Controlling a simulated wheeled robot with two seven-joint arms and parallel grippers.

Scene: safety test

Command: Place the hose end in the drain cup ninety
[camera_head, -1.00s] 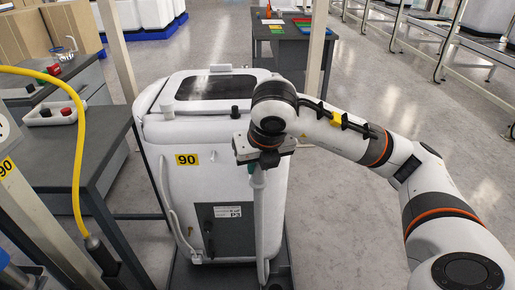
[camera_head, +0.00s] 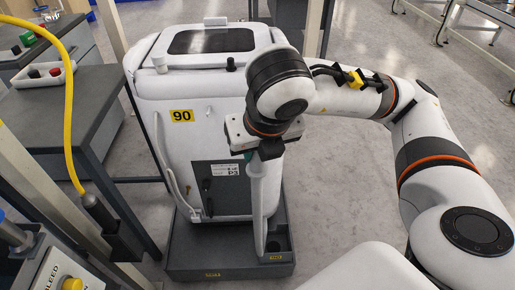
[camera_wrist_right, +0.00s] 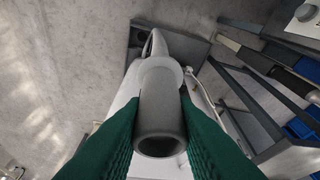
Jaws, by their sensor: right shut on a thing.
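The white machine (camera_head: 222,130) carries a yellow "90" label (camera_head: 181,116) and stands on a dark grey base tray (camera_head: 195,262). My right gripper (camera_head: 266,150) is in front of the machine's right side, shut on the pale hose (camera_head: 260,205). The hose hangs down to the tray's right part. In the right wrist view, green fingers (camera_wrist_right: 160,125) pinch the grey, open hose end (camera_wrist_right: 160,118) from both sides. A dark recess (camera_head: 279,243), perhaps the drain cup, shows beside the hose at the tray's right; I cannot be sure of it. My left gripper is out of view.
A yellow hose (camera_head: 68,105) with a dark end (camera_head: 98,212) hangs at the left. A panel with a yellow button (camera_head: 72,284) is at bottom left. Open floor (camera_head: 345,190) lies right of the machine.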

